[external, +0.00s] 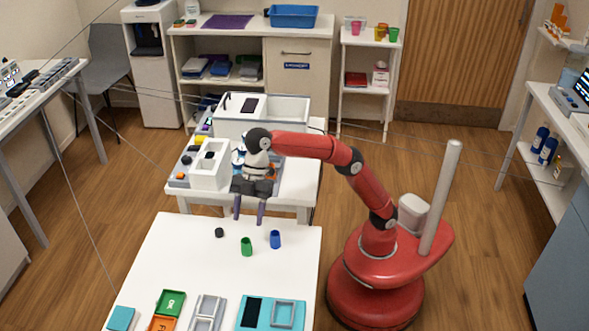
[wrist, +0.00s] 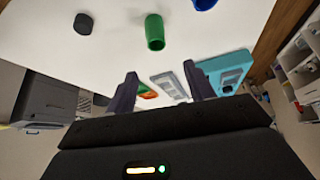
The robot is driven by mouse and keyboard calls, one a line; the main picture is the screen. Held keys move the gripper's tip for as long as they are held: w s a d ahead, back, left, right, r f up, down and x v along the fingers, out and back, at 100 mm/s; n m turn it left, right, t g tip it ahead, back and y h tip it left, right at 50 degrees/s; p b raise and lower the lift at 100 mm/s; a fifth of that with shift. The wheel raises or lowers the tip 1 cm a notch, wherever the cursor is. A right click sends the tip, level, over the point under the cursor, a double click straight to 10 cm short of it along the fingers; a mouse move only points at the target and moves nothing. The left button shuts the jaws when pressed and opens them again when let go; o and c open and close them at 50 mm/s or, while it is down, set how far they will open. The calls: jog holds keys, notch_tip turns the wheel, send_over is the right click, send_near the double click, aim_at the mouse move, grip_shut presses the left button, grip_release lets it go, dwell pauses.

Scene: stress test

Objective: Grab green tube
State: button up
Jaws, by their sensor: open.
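The green tube (external: 246,246) stands on the white table, between a small black cap and a blue tube. It also shows in the wrist view (wrist: 155,32), near the top middle, beyond my fingers. My gripper (external: 249,219) hangs above the far part of the table with its fingers pointing down. The fingers are apart, with nothing between them; they show dark in the wrist view (wrist: 160,88). The gripper is apart from the green tube.
The blue tube (external: 275,239) is close on the right and the black cap (external: 219,232) on the left. Coloured trays, among them a green one (external: 171,303) and a teal one (external: 243,316), lie at the table's near edge. A white bin (external: 290,108) stands behind.

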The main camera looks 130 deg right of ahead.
aim_at(244, 249)
jog(key=shift+f, duration=1.9)
jog(key=b+x, duration=0.1)
jog(key=x, duration=0.6)
jog(key=shift+w+a+f, duration=0.1)
jog(key=shift+w+f, duration=0.15)
jog(key=shift+w, duration=0.1)
jog(key=c, duration=1)
jog(key=shift+r, duration=0.15)
